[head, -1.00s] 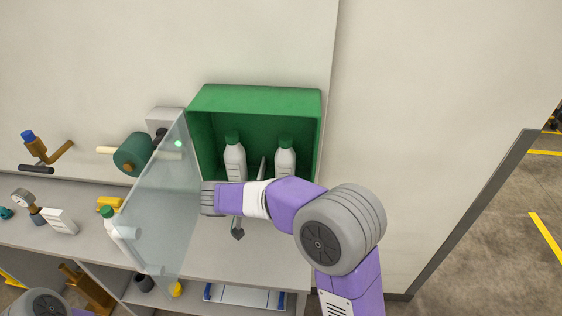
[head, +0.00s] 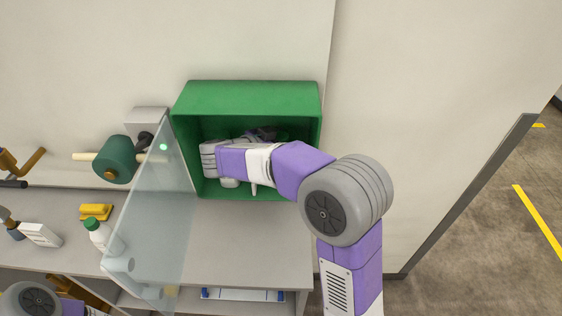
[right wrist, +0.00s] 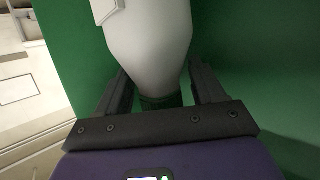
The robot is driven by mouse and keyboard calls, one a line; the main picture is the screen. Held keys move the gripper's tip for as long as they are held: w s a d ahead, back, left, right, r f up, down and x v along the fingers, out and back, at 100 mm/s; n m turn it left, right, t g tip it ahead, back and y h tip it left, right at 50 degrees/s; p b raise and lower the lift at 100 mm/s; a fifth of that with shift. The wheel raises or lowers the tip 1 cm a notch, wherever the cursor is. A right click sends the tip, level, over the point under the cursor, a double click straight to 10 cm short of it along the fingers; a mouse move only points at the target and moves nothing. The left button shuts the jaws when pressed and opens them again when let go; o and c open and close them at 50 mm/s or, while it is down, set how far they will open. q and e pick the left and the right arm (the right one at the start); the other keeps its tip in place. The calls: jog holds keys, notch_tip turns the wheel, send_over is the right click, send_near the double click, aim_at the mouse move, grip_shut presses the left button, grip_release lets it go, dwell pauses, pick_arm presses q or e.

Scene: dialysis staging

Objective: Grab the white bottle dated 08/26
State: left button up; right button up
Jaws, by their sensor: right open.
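A white bottle with a green cap fills the middle of the right wrist view (right wrist: 155,40). My right gripper (right wrist: 161,78) is open, with one finger on each side of the bottle's cap end. I cannot tell whether the fingers touch it. In the head view my right arm reaches into the green box and hides most of its inside. Another white bottle with a green cap (head: 103,237) stands on the counter to the left. No date is readable on any bottle. My left gripper is out of view.
The green box (head: 250,98) stands at the back of the counter (head: 230,240). Its clear door (head: 155,220) stands open on the left. A green roll (head: 115,158) and a yellow object (head: 96,211) are further left. The counter in front of the box is bare.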

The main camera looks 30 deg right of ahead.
jog(key=shift+s+d, duration=0.1)
jog(key=shift+c, duration=1.2)
grip_shut()
